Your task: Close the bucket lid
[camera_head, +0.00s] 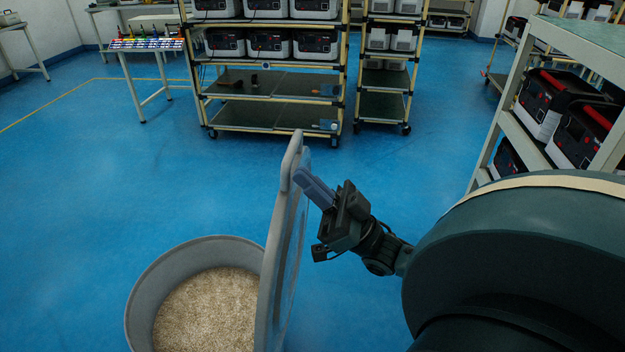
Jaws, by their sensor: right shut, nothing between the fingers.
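A round grey bucket (150,277) stands on the floor at the lower left of centre, with pale grain-like material (207,312) inside. Its grey lid (283,240) stands up nearly vertical at the bucket's right side, seen almost edge-on, so the bucket is open. My right gripper (305,184) is shut and empty on the right side of the lid, its fingertips close to the lid's upper part. I cannot tell whether they touch it. The bucket's front part is cut off by the bottom edge of the picture. My left gripper is not in view.
A wheeled rack (273,112) with several power units stands at the back, with a narrower rack (383,105) beside it. A shelf unit (528,145) with more units stands at the right. The blue floor (110,195) left of the bucket is clear.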

